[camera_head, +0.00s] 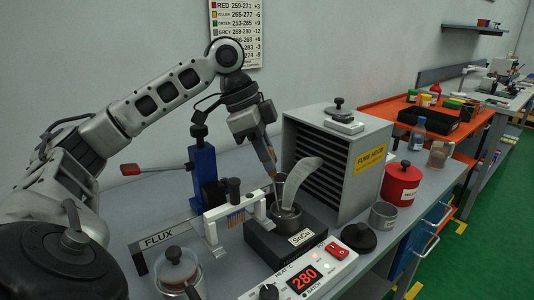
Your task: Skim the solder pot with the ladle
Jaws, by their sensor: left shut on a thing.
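The solder pot (285,216) is a round metal pot in a dark block labelled SnCu, in the middle of the bench. My left gripper (271,168) is above its back left side, pointing down. It is shut on a thin upright handle, which looks like the ladle's (275,187). The handle's lower end reaches the pot's mouth; the ladle's bowl cannot be made out. A pale grey curved piece (300,178) rises over the pot, close to the gripper. The solder surface is mostly hidden. My right gripper is not in view.
A grey louvred fume hood (334,160) stands close behind right. A blue stand (204,172) and a white comb-like fixture (236,212) are left of the pot. A black lid (358,237), metal cup (383,215) and red lidded can (402,184) are right. A controller (303,277) reads 280.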

